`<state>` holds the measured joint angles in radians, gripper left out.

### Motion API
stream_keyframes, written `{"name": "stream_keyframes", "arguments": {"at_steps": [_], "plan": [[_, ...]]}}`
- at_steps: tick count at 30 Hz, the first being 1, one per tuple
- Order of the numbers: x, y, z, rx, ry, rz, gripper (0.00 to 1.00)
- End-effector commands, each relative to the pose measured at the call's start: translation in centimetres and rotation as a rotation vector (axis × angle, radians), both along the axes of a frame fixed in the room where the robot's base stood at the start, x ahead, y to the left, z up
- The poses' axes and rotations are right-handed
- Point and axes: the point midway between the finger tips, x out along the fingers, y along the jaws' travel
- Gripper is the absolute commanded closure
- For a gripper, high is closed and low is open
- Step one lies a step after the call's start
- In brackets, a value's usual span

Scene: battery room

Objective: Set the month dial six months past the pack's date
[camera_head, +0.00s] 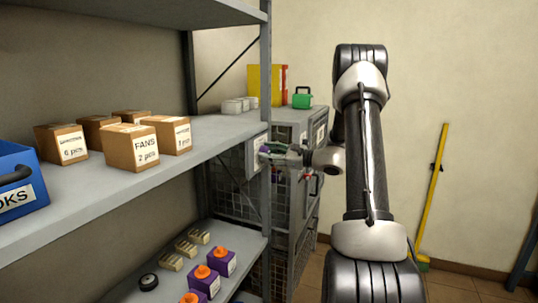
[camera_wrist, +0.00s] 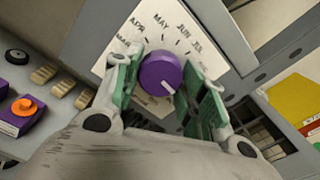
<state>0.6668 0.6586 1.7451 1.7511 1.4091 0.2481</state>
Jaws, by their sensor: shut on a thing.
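The month dial is a purple knob (camera_wrist: 160,73) on a white plate (camera_wrist: 118,50), which also shows in the head view (camera_head: 253,158) on the shelf post. MAR, APR, MAY, JUN and JUL are readable around the knob's top; the other months are hidden or unclear. The knob's white pointer line faces the lower right, toward labels behind a finger. My gripper (camera_wrist: 165,78) is shut on the knob, green pads on either side; it also shows in the head view (camera_head: 282,152). Purple packs with orange caps (camera_head: 203,278) stand on the lower shelf; their label print is too small to read.
Cardboard boxes (camera_head: 133,148) and a blue bin (camera_head: 20,195) sit on the middle shelf. A grey mesh cabinet (camera_head: 300,130) stands behind my gripper, with a green case (camera_head: 302,99) and yellow binder (camera_head: 256,86). A yellow-handled broom (camera_head: 433,190) leans on the right wall.

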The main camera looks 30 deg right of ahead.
Motion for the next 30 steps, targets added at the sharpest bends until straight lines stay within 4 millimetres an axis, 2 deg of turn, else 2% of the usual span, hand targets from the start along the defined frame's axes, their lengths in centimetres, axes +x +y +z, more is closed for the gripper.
{"name": "stream_keyframes", "arguments": {"at_steps": [6,7,10,22,26,30], "plan": [[0.0,0.0,0.0,0.002,0.001,0.000,0.82],[0.0,0.0,0.0,0.002,0.001,0.000,0.53],[0.0,0.0,0.0,0.002,0.002,0.000,0.37],[-0.5,-0.5,0.0,0.003,0.002,-0.001,0.37],[-2.2,-1.8,0.0,0.002,0.002,-0.004,0.37],[-4.8,-3.9,0.0,0.002,0.002,-0.004,0.37]]}}
